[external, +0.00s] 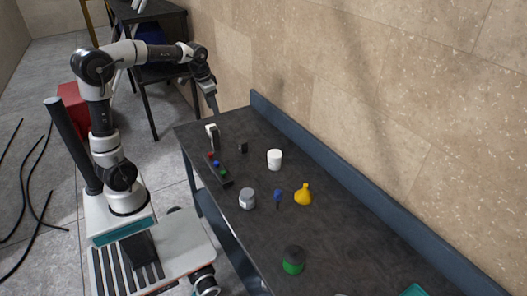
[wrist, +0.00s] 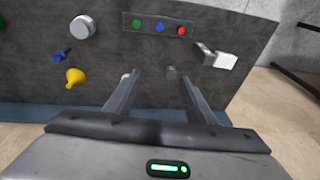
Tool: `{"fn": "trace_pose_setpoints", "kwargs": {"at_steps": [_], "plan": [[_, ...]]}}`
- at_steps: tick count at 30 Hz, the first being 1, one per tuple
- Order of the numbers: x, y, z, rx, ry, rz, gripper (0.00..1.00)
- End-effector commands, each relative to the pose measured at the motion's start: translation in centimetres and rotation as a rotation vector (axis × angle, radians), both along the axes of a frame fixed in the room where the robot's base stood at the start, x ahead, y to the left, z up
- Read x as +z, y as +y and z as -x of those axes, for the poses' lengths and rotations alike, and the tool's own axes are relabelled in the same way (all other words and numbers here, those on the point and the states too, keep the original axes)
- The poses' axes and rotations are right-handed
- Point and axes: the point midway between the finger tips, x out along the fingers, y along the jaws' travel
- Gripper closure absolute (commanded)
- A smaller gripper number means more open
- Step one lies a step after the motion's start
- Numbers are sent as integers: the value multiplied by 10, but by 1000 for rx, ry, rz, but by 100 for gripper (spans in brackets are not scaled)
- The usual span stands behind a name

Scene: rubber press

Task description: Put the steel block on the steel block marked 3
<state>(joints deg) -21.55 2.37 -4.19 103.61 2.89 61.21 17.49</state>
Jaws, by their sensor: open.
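A small dark grey block (external: 243,147) stands on the dark bench top near its far end. In the wrist view this small block (wrist: 171,72) shows between my fingers, close to the right one. A second, longer grey block (wrist: 205,53) lies to its right, beside a white piece; it also shows in the external view (external: 215,142). No number is readable on either, so I cannot tell which is marked 3. My gripper (wrist: 160,78) is open and empty. In the external view my gripper (external: 213,103) hangs above the bench's far end, apart from both blocks.
A strip with red, blue and green buttons (external: 218,169) lies along the bench's left edge. A white cup (external: 274,160), grey-lidded jar (external: 247,199), blue item (external: 277,196), yellow funnel (external: 304,197) and green jar (external: 293,262) stand nearer. A raised ledge (external: 345,183) borders the wall side.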

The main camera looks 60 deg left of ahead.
Motion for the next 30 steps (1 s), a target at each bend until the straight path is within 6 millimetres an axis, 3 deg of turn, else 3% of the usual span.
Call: {"fn": "trace_pose_setpoints", "kwargs": {"at_steps": [1, 6, 9, 13, 18, 25, 30], "plan": [[12, -26, 21, -8, -39, -5, 50], [20, -92, 93, -7, -157, 22, 50], [12, -118, 130, -9, -215, 50, 50], [-2, -137, 162, -8, -266, 89, 50], [-12, -146, 178, -7, -291, 112, 50], [-13, -146, 179, -6, -291, 112, 50], [-9, -149, 166, 51, -284, 144, 21]]}}
